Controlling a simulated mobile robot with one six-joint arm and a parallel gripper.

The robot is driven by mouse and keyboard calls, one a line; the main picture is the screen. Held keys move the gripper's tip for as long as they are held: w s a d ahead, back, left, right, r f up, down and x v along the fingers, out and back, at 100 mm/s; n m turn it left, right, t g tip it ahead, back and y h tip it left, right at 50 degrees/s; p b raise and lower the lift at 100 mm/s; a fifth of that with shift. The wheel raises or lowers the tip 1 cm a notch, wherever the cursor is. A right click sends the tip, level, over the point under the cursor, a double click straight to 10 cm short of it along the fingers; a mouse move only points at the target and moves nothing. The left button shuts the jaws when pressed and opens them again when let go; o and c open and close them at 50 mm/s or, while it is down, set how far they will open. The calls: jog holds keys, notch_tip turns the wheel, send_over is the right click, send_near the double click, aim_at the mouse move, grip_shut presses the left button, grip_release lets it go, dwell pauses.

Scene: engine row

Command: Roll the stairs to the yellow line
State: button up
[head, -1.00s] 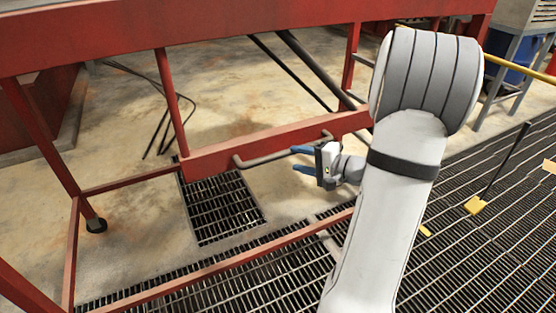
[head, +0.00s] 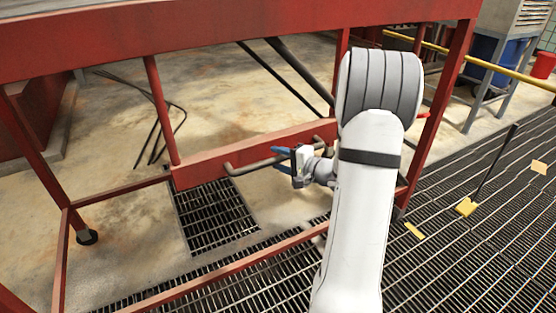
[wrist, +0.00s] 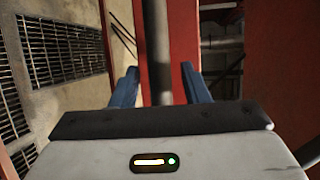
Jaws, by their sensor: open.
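The stairs show as a red metal frame (head: 250,40) with a wide top beam, legs and low rails, filling much of the head view. A grey bar handle (head: 256,163) sticks out from its lower red crosspiece. My gripper (head: 278,158) has blue fingers and is open at this handle. In the wrist view the grey bar (wrist: 158,60) runs between the open fingers (wrist: 160,85), with a gap on each side. Several yellow patches lie on the grating at right, one of them near the right leg (head: 413,230); I cannot tell whether they form the yellow line.
Dark floor grating (head: 470,260) covers the right and front. A thin black post on a yellow foot (head: 466,207) stands there. A yellow rail (head: 480,63), a grey cabinet (head: 514,18) and a red bucket (head: 543,65) are at the back right. Black cables (head: 160,120) lie on the concrete.

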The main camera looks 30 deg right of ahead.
jog(key=shift+c, duration=0.4)
grip_shut()
